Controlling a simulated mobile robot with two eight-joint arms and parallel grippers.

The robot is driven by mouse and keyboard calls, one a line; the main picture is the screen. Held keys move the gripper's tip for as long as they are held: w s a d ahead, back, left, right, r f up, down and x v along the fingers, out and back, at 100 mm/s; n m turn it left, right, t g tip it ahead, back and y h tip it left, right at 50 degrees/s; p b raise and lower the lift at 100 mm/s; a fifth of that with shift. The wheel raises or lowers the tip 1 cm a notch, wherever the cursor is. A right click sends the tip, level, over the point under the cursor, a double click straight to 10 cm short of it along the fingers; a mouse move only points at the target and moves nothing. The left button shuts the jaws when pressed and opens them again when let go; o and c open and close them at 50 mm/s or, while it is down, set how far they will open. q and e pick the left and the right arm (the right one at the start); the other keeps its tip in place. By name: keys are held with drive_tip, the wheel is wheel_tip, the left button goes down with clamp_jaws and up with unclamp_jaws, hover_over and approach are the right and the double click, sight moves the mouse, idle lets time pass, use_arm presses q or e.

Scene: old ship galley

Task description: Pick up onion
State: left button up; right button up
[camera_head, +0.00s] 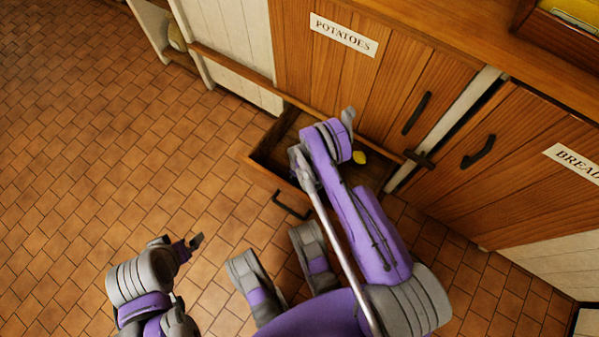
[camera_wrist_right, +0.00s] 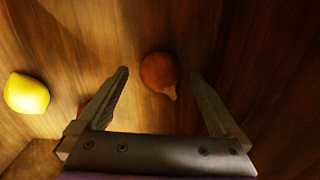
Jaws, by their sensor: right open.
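A brown-red onion (camera_wrist_right: 158,72) lies on the wooden bottom of the open drawer (camera_head: 262,173). My right gripper (camera_wrist_right: 160,85) is open, with one finger on each side of the onion, which lies slightly beyond the line between the fingertips. I see no contact. In the head view my right arm hides the onion and the right gripper's fingers. My left gripper (camera_head: 193,244) is low at the left, above the tiled floor and away from the drawer. Its jaw opening cannot be made out.
A yellow lemon (camera_wrist_right: 27,93) lies in the drawer, left of my right gripper in the wrist view. The drawer handle (camera_head: 292,206) faces the floor side. The POTATOES cupboard door (camera_head: 350,70) stands behind the drawer. The tiled floor at left is clear.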

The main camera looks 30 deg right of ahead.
drive_tip(key=shift+f, duration=0.25)
drive_tip(key=c, duration=1.5)
wheel_tip(320, 180, up, 10)
drive_tip(key=p, duration=0.2)
drive_tip(key=shift+p, duration=0.4)
